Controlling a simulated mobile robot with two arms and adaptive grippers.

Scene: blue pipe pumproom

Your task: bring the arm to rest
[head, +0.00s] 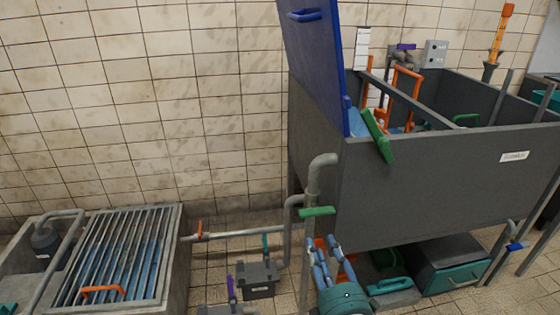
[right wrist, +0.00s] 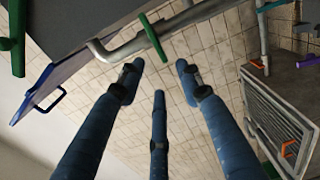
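My right gripper (head: 325,246) shows low in the middle of the head view, in front of the grey tank (head: 430,180), with its blue fingers pointing up. In the right wrist view the three fingers of this gripper (right wrist: 158,82) stand apart with nothing between them, so it is open and empty. The grey pipe (head: 313,185) with a green lever handle (head: 317,211) rises close beside and above the fingertips in the head view. I cannot tell the exact gap between fingers and pipe. My left gripper is in neither view.
The tank's blue lid (head: 312,60) stands raised. A slatted grate (head: 120,255) over a basin lies at the left. Dark boxes with valves (head: 258,277) sit on the floor. A teal-fronted drawer box (head: 455,265) is under the tank.

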